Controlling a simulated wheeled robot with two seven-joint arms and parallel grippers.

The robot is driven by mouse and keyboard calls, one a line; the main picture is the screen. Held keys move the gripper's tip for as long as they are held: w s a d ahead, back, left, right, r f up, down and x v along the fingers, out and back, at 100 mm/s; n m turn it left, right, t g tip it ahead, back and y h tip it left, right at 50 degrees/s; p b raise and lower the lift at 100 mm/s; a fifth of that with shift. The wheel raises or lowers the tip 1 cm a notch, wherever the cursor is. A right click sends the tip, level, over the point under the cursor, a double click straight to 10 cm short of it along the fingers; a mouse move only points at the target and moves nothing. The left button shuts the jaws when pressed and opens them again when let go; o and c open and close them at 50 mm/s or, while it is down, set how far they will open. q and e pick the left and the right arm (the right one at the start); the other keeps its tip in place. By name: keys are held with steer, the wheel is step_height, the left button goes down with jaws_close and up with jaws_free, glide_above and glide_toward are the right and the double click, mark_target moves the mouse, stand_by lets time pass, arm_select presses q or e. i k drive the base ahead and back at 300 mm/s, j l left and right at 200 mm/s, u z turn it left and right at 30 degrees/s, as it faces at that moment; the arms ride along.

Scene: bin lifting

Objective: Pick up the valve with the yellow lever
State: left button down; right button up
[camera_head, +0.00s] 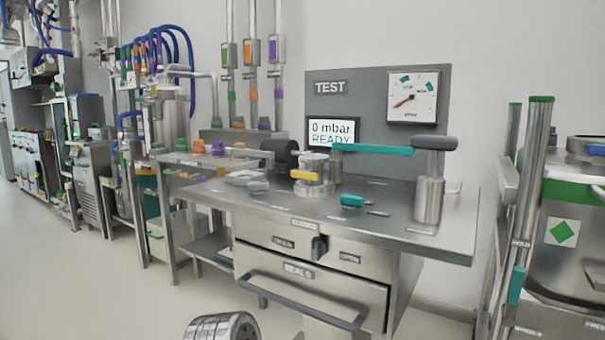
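The yellow lever (304,175) shows at the front of a squat round steel body (316,188), which I take to be the valve. It stands on the steel bench (290,208) below the test panel, near the middle of the view. A dark round part (279,153) is close behind it on the left. A teal bar (375,149) runs to the right, just above and behind the body. Whether the body is loose or fixed cannot be told. No gripper fingers show in this view.
A teal-handled piece (352,200) and a grey piece (258,186) lie on the bench near the valve. A steel post with grey T-handle (429,190) stands at right. The panel (372,90) reads "0 mbar READY". Drawers (312,290) are below; a rack (530,180) stands further right.

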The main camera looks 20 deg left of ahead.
mark_target(313, 174)
steer(key=i+l+u, duration=0.2)
steer(key=u, duration=0.2)
steer(key=i+l+u, duration=0.25)
steer(key=u, duration=0.2)
steer(key=i+l+u, duration=0.15)
steer(key=l+u, duration=0.25)
steer(key=j+z, duration=0.35)
steer(key=j, duration=0.15)
steer(key=j+z, duration=0.35)
steer(key=j, duration=0.15)
